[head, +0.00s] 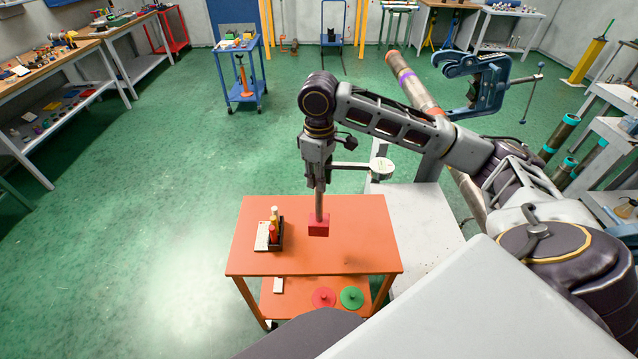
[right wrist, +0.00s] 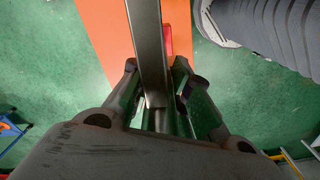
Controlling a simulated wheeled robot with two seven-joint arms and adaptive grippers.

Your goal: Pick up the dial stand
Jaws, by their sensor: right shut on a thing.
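The dial stand has a red block base (head: 318,228), an upright grey post (head: 319,200) and a side arm carrying a round white dial (head: 381,168). My right gripper (head: 317,182) points down and is shut on the post, near its upper part. The base appears above the orange table top, with a darker patch below it; the exact gap is hard to tell. In the right wrist view the post (right wrist: 147,50) runs between the fingers, and part of the red base (right wrist: 168,40) shows beyond it. My left gripper is not in view.
The orange table (head: 365,225) holds a small black rack (head: 277,238) with bottles and a white card at its left. Red and green discs (head: 351,297) lie on its lower shelf. A light grey bench (head: 430,215) with a blue pipe vise (head: 488,85) stands to the right.

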